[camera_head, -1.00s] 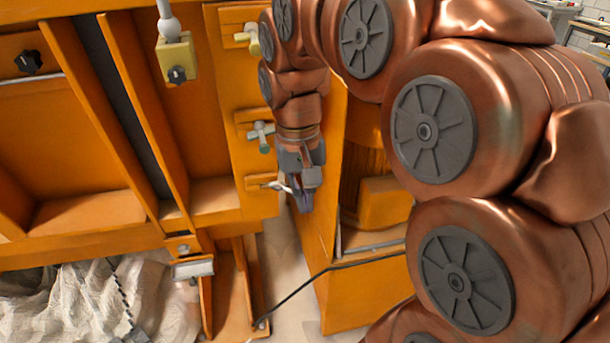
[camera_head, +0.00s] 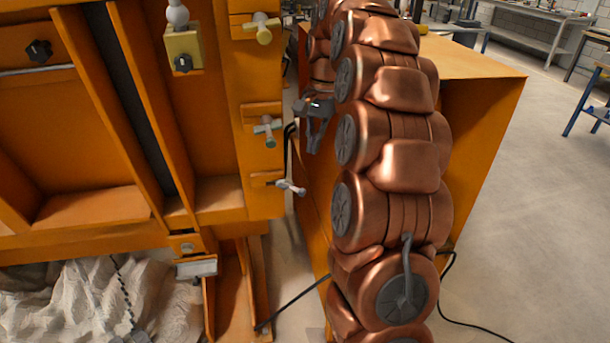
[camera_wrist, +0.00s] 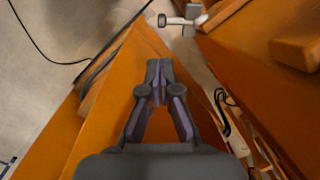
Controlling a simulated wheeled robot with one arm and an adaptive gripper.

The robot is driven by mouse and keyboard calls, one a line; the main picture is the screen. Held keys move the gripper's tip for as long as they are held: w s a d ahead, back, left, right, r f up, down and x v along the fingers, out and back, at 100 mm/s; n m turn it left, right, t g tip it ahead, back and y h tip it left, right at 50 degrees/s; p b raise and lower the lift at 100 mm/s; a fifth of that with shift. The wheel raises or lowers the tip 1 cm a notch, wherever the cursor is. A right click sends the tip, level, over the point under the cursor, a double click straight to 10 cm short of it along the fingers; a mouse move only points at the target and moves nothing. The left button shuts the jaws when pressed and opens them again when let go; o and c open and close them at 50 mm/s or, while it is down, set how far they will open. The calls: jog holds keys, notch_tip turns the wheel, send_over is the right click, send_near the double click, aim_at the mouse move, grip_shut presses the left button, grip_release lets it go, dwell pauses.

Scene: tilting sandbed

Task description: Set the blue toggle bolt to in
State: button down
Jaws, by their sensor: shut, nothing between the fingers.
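Three pale toggle bolts sit one above another on the right edge of the orange frame. The lowest (camera_head: 290,187) looks whitish with a faint blue tint and its handle points right. The middle one (camera_head: 268,128) is pale teal-green, the top one (camera_head: 262,27) cream-yellow. The tints are faint, so I cannot tell for sure which is the blue one. My gripper (camera_head: 315,148) is shut and empty, to the right of the bolts and above the lowest, apart from them. In the wrist view its fingertips (camera_wrist: 158,66) meet, and a whitish bolt (camera_wrist: 184,21) shows beyond them.
An orange cabinet (camera_head: 480,95) stands right of the frame, behind my arm. A narrow gap separates the two. A black cable (camera_head: 295,300) crosses the floor. The floor at right is open.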

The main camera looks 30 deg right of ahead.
aim_at(288, 186)
notch_tip(288, 186, down, 10)
jog(key=a+p, duration=0.1)
jog(key=p, duration=0.1)
jog(key=shift+a, duration=0.2)
dwell(0.4)
jog(key=shift+a, duration=0.15)
